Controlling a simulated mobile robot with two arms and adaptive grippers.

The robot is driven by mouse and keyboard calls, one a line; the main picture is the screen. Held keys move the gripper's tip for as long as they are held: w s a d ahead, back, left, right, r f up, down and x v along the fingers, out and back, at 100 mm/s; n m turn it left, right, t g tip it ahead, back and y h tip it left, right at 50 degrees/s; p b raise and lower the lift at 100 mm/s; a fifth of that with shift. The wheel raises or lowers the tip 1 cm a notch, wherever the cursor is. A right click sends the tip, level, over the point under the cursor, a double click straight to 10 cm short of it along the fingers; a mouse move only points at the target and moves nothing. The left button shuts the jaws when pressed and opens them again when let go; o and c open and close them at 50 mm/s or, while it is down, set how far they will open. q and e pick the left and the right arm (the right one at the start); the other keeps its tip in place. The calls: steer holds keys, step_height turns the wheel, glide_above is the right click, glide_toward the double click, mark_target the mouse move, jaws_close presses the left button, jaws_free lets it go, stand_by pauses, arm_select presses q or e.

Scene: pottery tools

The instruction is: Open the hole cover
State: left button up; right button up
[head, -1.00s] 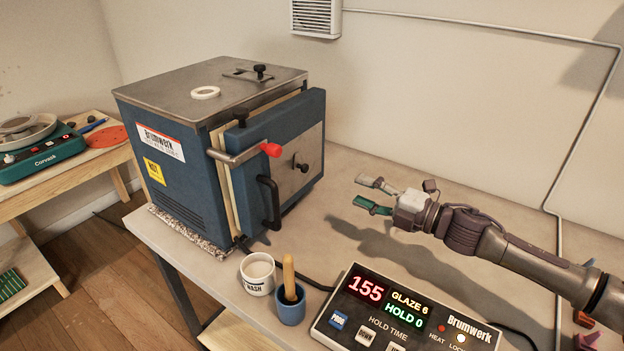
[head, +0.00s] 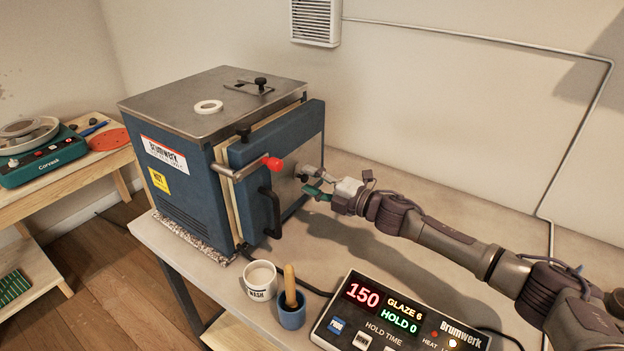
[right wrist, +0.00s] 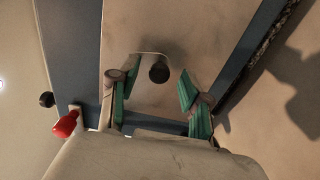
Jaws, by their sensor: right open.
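The blue kiln (head: 190,200) stands on the table with its door shut or nearly shut. On the door's metal panel is a small hole cover with a dark knob, partly hidden by my gripper in the head view. The right wrist view shows this dark knob (right wrist: 159,70) clearly, with a pale plate edge behind it. My right gripper (head: 312,181) is open at the door. Its green-padded fingers lie on either side of the knob, apart from it in the wrist view. My left gripper is not in view.
A red-tipped door latch (head: 271,163) and black handle (head: 269,212) are left of my gripper. A white mug (head: 260,281), a blue cup with a wooden tool (head: 291,313) and a control box (head: 400,320) stand in front. A white ring (head: 208,107) lies on top.

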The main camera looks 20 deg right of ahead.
jaws_close()
stand_by(0.4)
steer(key=m+p, duration=0.3)
steer(key=shift+s+a+r, duration=0.25)
steer(key=shift+s+a, duration=0.05)
steer(key=m+p, duration=0.1)
steer(key=m, duration=0.1)
steer(key=m+p, duration=0.1)
steer(key=m, duration=0.1)
steer(key=a+m+p, duration=0.1)
steer(key=m+p, duration=0.1)
steer(key=shift+s+r, duration=0.3)
steer(key=shift+s, duration=0.05)
steer(key=m+p, duration=0.2)
steer(key=m, duration=0.1)
steer(key=shift+s+a+r, duration=0.15)
steer(key=shift+r, duration=0.15)
steer(key=shift+a+r+m+p, duration=0.15)
steer(key=shift+m+p, duration=0.4)
steer(key=shift+m, duration=0.7)
steer(key=shift+d+r+m+p, duration=0.1)
steer(key=shift+r+m+p, duration=0.3)
steer(key=shift+m, duration=0.85)
steer(key=shift+f, duration=0.15)
